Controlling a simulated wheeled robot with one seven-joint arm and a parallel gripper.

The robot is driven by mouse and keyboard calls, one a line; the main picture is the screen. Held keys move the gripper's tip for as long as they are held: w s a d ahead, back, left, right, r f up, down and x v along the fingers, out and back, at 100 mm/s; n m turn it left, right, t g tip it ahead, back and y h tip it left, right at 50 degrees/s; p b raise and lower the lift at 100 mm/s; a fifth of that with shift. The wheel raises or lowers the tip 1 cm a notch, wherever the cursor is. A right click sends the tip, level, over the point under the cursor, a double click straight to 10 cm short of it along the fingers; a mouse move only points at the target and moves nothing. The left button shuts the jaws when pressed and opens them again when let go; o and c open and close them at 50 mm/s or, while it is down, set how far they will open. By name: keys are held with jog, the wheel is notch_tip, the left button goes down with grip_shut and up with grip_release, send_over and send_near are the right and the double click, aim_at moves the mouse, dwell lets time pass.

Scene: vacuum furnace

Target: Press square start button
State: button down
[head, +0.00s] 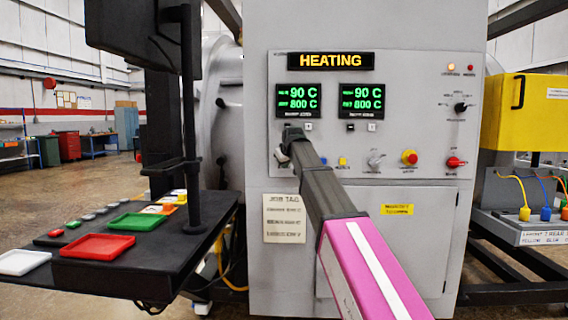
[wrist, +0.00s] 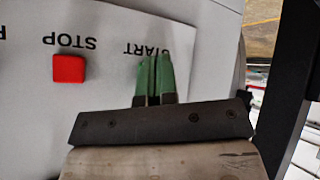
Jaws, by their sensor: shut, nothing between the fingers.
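The control panel (head: 420,140) is on the front of the grey furnace cabinet, under a HEATING display (head: 331,61). My gripper (head: 290,133) reaches to the panel's left part, below the left readout. In the wrist view my gripper (wrist: 155,60) is shut and empty, its two green fingers side by side over the upside-down START label. The start button is not visible; the fingers may cover it. I cannot tell whether the fingertips touch the panel. A red square STOP button (wrist: 69,69) sits left of the fingers in the wrist view, apart from them.
Two green readouts (head: 298,98) show 90 C and 800 C. A yellow-red knob (head: 409,158) and a red switch (head: 455,162) are to the right. A dark table (head: 130,265) with red, green and white trays stands at left, with a monitor post (head: 191,120) rising from it.

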jog(key=shift+s, duration=0.15)
jog(key=s, duration=0.4)
jog(key=shift+s+a, duration=0.1)
jog(key=shift+s, duration=0.3)
jog(key=shift+f, duration=0.1)
